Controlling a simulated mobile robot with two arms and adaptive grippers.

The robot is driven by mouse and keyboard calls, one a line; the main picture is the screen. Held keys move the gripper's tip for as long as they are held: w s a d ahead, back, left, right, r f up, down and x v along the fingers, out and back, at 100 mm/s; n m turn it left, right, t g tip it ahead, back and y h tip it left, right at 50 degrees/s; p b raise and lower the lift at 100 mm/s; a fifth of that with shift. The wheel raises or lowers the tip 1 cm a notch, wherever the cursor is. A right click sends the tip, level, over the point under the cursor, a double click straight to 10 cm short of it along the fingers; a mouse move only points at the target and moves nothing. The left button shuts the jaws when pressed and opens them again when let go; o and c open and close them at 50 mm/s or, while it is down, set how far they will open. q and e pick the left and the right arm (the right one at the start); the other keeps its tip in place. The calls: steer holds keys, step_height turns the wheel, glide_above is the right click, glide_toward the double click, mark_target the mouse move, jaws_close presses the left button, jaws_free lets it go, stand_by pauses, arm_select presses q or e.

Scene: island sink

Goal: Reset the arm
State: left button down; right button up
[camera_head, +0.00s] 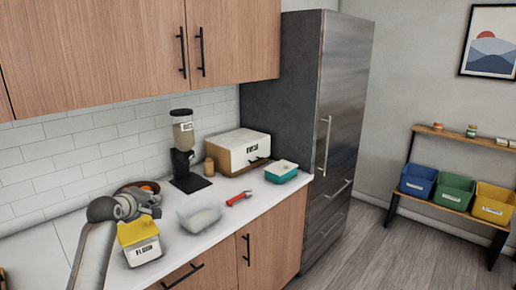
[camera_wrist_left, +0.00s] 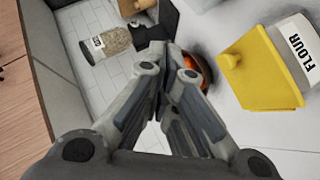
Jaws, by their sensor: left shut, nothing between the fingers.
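My left gripper (camera_head: 150,204) is over the counter in the head view, its arm coming up from the bottom left. In the left wrist view its two fingers (camera_wrist_left: 172,62) come together at the tips, shut with nothing between them. A white flour canister with a yellow lid (camera_head: 133,231) stands just below the gripper in the head view. In the left wrist view this canister (camera_wrist_left: 265,72) is to the right of the fingers, apart from them. A dark bowl with something orange in it (camera_head: 150,186) is behind the gripper, partly hidden. My right gripper is not in view.
A clear tub (camera_head: 200,218), a red-handled tool (camera_head: 238,198), a teal-based box (camera_head: 281,176), a white bread box (camera_head: 225,158) and a grain dispenser (camera_head: 183,130) stand on the counter. Upper cabinets (camera_head: 110,50) hang above. A tall fridge (camera_head: 335,120) bounds the right.

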arm_select(q)
steer(key=s+d+f+m+g, duration=0.35)
steer(key=s+d+f, duration=0.25)
steer(key=s+f, duration=0.55)
steer(key=s+d+f+m+g, duration=0.2)
steer(key=s+d+f+m, duration=0.4)
steer(key=s+f, duration=0.5)
steer(key=s+d+f+m+g, duration=0.1)
steer(key=s+d+m+g, duration=0.15)
steer(key=s, duration=1.05)
steer(key=s+d+f+m+g, duration=0.1)
steer(key=s+d+m+g, duration=0.2)
steer(key=s, duration=1.1)
step_height(320, 180, down, 30)
steer(key=d+b, duration=0.1)
steer(key=b, duration=0.2)
steer(key=s+a+f+g+b, duration=0.1)
steer(key=s+a+f+b, duration=0.1)
steer(key=s+f, duration=1.5)
steer(key=shift+s+a+f+b, duration=0.2)
steer(key=shift+a+f+b, duration=0.2)
steer(key=shift+f+b, duration=0.3)
